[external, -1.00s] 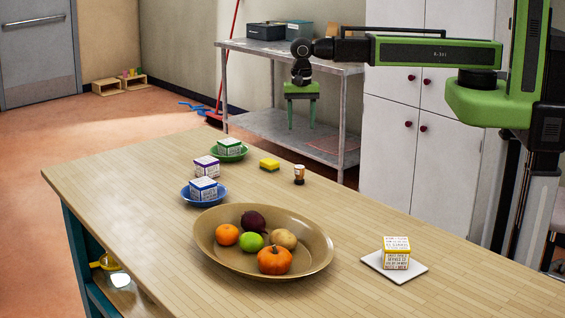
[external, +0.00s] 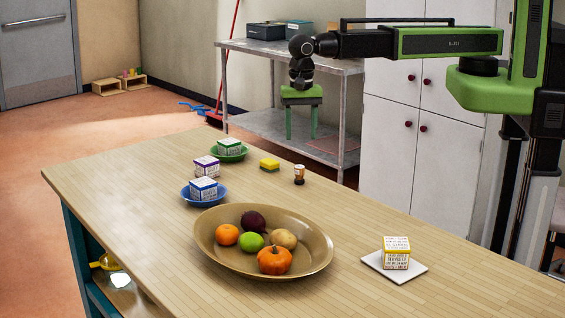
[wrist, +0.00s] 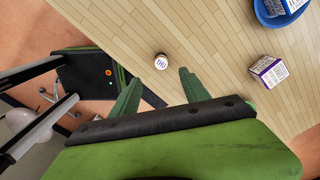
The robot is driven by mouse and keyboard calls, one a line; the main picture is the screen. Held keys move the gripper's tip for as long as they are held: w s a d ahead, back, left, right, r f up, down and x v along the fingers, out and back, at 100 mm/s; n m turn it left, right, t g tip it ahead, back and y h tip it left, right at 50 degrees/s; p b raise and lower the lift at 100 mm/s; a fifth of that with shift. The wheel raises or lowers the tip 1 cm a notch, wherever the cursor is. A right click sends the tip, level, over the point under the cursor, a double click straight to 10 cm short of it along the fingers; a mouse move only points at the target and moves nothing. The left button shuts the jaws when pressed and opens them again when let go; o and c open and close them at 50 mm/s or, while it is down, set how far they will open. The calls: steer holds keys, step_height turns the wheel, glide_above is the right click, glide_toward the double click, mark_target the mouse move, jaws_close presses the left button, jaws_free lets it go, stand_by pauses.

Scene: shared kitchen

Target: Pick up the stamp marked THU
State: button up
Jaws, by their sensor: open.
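The stamp (external: 299,174) is a small upright piece with a brown body and a pale top, standing on the wooden table near its far edge. In the wrist view its round white top (wrist: 161,63) carries dark letters that look like THU. My gripper (external: 301,136) is green, points down and is empty, above and beyond the table's far edge. In the wrist view the fingers of my gripper (wrist: 160,77) are spread apart, and the stamp lies ahead of the gap between them, not touching either finger.
A fruit bowl (external: 210,252) is nearer. The wood around the stamp is clear.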

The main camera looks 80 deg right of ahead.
mark_target(300, 167)
step_height(300, 167, down, 12)
steer(key=b, duration=1.1)
steer(key=shift+w+d+f, duration=0.1)
steer(key=shift+w+f, duration=0.05)
steer(key=shift+f, duration=0.1)
steer(key=shift+r, duration=0.2)
steer(key=shift+c, duration=0.3)
jaws_close()
